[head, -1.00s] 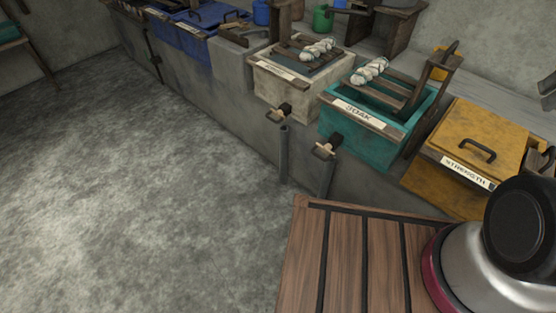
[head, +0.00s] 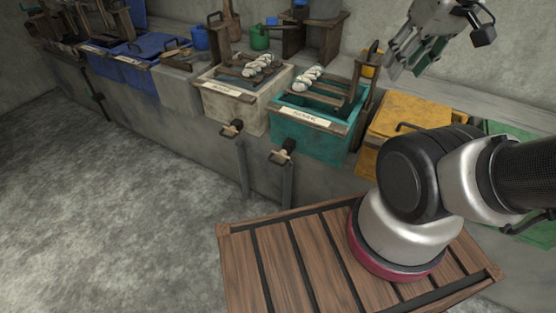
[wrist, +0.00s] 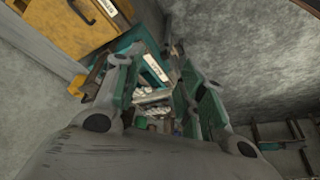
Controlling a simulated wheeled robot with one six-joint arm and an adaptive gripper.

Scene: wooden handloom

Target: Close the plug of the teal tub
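The teal tub (head: 313,139) stands on the ledge between a cream tub and a yellow one, with a pale label on its front rim. Its plug, a dark block with a light wooden handle (head: 281,157), sticks out low on the front above a grey pipe. I cannot tell from its look whether it is open or shut. My gripper (head: 408,60) is raised in the air at upper right, beyond and above the tub, apart from the plug. Its fingers are spread and empty in the wrist view (wrist: 155,88), with the teal tub (wrist: 150,66) seen beyond them.
The cream tub (head: 232,111) has a similar plug (head: 231,128). The yellow tub (head: 408,112) is right of the teal one. White bundles (head: 308,79) lie on slats over the teal tub. Grey floor (head: 110,220) is clear at left.

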